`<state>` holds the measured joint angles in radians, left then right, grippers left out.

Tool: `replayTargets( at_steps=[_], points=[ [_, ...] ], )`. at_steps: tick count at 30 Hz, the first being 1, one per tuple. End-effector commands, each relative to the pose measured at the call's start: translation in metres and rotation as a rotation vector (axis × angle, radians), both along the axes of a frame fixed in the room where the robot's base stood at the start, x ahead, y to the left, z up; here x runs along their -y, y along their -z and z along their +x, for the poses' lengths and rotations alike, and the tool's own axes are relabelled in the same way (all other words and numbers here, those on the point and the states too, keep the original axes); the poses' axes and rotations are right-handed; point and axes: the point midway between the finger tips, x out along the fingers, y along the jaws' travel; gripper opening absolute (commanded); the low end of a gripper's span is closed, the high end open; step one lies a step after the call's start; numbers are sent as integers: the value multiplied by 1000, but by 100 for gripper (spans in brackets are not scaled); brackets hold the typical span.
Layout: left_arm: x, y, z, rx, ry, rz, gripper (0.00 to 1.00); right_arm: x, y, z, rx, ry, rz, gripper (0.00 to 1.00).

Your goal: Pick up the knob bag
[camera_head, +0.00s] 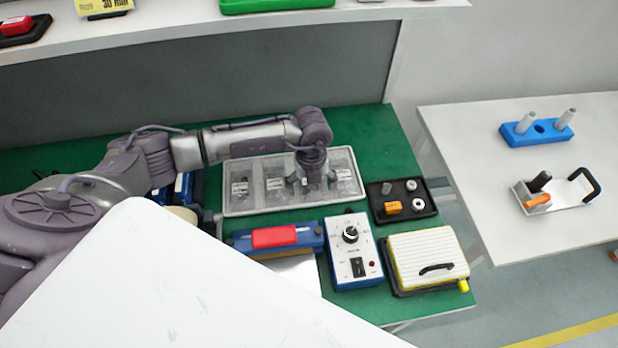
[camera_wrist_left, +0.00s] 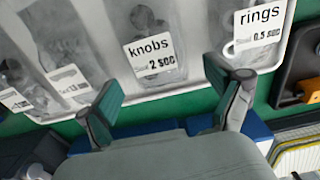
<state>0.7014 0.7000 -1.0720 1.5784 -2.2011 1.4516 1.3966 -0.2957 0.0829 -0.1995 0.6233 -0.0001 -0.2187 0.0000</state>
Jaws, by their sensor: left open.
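The knob bag (camera_wrist_left: 150,28) is a clear bag of dark parts with a white label reading "knobs". It lies in a compartment of the light grey tray (camera_head: 290,206), between the "rings" bag (camera_wrist_left: 256,30) and another bag (camera_wrist_left: 65,45). My left gripper (camera_head: 315,181) hangs over this part of the tray in the head view and partly hides the knob bag. In the left wrist view my left gripper (camera_wrist_left: 167,108) has its two fingers spread apart with nothing between them. The knob bag shows beyond the fingertips. My right gripper is not in view.
A black tray (camera_head: 418,212) with an orange part and white rings stands right of the bag tray. In front are a red-and-blue box (camera_head: 272,238), a control box (camera_head: 352,268) and a yellow-edged case (camera_head: 428,255). A shelf edge (camera_head: 200,48) runs behind.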

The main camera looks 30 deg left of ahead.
Motion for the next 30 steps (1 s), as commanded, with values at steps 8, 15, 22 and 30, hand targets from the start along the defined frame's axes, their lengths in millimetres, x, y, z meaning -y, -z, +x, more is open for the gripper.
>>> replayTargets(
  at_steps=[8,15,22,30],
  points=[
    [0,7,0,0,1,0,92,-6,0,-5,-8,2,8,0],
    [0,7,0,0,1,0,57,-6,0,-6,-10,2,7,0],
    [0,7,0,1,1,-1,27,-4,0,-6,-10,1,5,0],
    [0,3,1,2,0,-1,26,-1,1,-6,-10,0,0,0]
  ],
)
